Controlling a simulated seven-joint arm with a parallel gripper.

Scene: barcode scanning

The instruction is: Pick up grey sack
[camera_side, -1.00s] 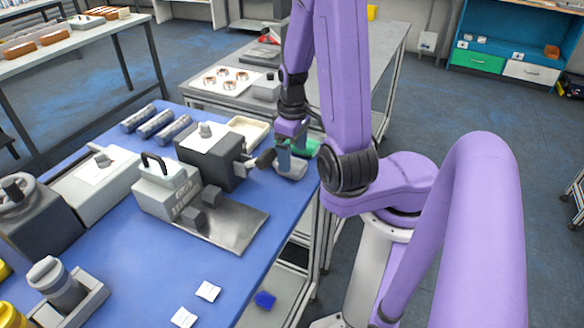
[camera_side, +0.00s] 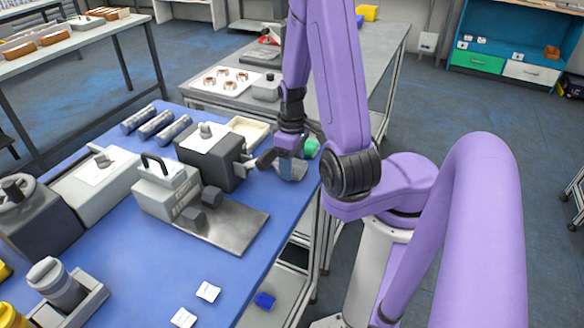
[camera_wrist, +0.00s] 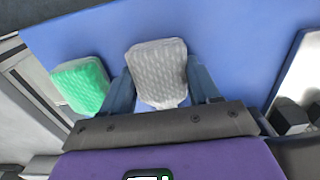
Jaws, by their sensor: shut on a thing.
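The grey sack (camera_wrist: 158,72) is a pale grey, textured pouch between the two fingers of my gripper (camera_wrist: 162,92) in the wrist view. My gripper is shut on it, one finger on each side. In the side view the sack (camera_side: 291,170) shows below my gripper (camera_side: 289,160), close to the blue table's right edge. I cannot tell from the side view whether it still touches the table.
A green sack (camera_wrist: 82,86) lies just left of my gripper in the wrist view.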

